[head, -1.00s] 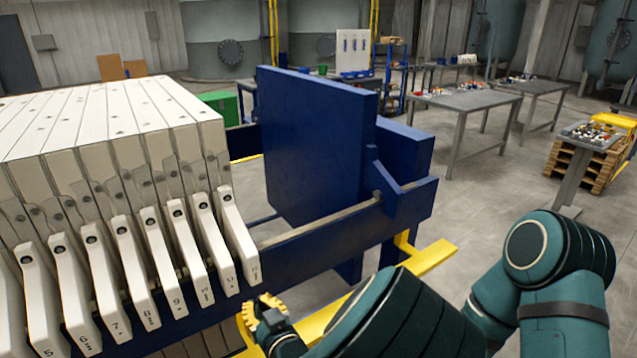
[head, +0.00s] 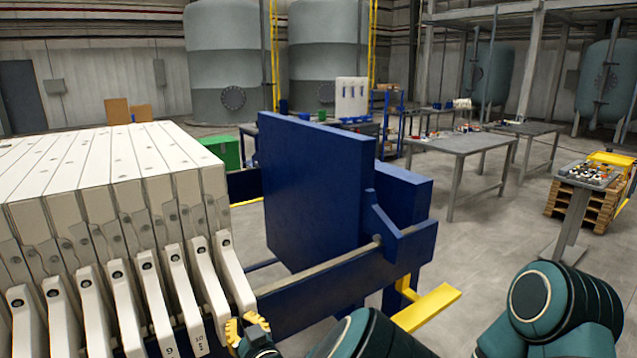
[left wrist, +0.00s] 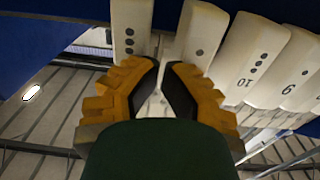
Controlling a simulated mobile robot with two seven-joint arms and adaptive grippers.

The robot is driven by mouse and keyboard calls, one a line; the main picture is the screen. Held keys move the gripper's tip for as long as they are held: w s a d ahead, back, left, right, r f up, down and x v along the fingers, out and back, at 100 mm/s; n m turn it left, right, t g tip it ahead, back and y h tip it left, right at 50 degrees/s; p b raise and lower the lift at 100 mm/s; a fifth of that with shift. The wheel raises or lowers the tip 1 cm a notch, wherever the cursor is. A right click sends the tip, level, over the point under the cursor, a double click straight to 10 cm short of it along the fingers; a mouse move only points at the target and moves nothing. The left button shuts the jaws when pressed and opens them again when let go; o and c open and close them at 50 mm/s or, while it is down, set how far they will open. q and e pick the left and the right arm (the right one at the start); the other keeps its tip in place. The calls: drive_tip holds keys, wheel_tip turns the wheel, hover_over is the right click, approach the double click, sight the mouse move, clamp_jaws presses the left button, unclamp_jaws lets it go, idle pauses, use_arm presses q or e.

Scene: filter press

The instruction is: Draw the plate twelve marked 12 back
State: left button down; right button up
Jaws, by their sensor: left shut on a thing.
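Plate twelve's pale handle (head: 235,280) is the rightmost in the row of handles in the head view. Its number is not readable there. In the left wrist view it appears as the leftmost pale handle (left wrist: 131,28) with dots on it, its lower end covered by a finger. My left gripper (head: 250,328), with yellow fingers, is at the lower end of this handle. It also shows in the left wrist view (left wrist: 163,75), closed in to a narrow gap at the handle ends. The exact contact is hidden. My right gripper is not in view.
The other pale plates (head: 95,160) stand packed to the left. The neighbouring handle marked 10 (left wrist: 255,62) is close by. Right of the pack, a rail (head: 320,270) runs to a thick blue plate (head: 315,190), with an open gap between. A yellow bracket (head: 425,305) sits below the rail.

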sight(254, 312)
use_arm(q)
drive_tip(key=shift+w+a+r, duration=0.25)
drive_tip(key=shift+w+r, duration=0.05)
drive_tip(key=shift+r, duration=0.05)
drive_tip(key=shift+w+d, duration=0.1)
drive_tip(key=shift+d, duration=0.05)
drive_tip(key=shift+w+d, duration=0.5)
drive_tip(key=shift+d, duration=0.2)
drive_tip(key=shift+w+d, duration=0.5)
drive_tip(key=shift+d, duration=0.15)
drive_tip(key=shift+w+d, duration=2)
drive_tip(key=shift+d, duration=0.9)
drive_tip(key=p+v, duration=0.1)
drive_tip(key=v, duration=0.7)
drive_tip(key=shift+s+a+f+p, duration=0.2)
drive_tip(key=shift+a+f+p, duration=0.1)
drive_tip(key=shift+a+f, duration=0.1)
